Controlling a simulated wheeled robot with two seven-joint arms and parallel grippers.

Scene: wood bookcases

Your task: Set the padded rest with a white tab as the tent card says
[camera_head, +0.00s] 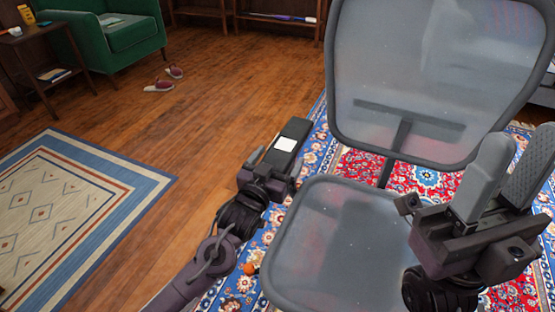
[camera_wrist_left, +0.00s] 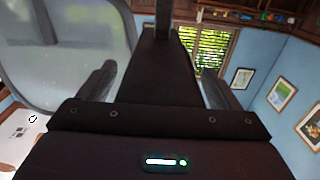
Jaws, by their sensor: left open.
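The padded rest (camera_head: 295,128) is a long dark block with a white tab on its top, beside the left edge of a grey mesh office chair (camera_head: 340,245). My left gripper (camera_head: 275,164) is open, with one finger on each side of the rest. In the left wrist view the dark rest (camera_wrist_left: 158,75) runs up between the two spread fingers; contact cannot be told. My right gripper (camera_head: 505,175) is at the chair's right side, with two grey fingers close together; whether they hold anything is unclear. I cannot make out a tent card for sure.
The chair's backrest (camera_head: 420,80) stands behind its seat. A patterned red and blue rug (camera_head: 318,150) lies under the chair. A green armchair (camera_head: 128,35), a small side table (camera_head: 40,40) and slippers (camera_head: 160,86) are at the back left.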

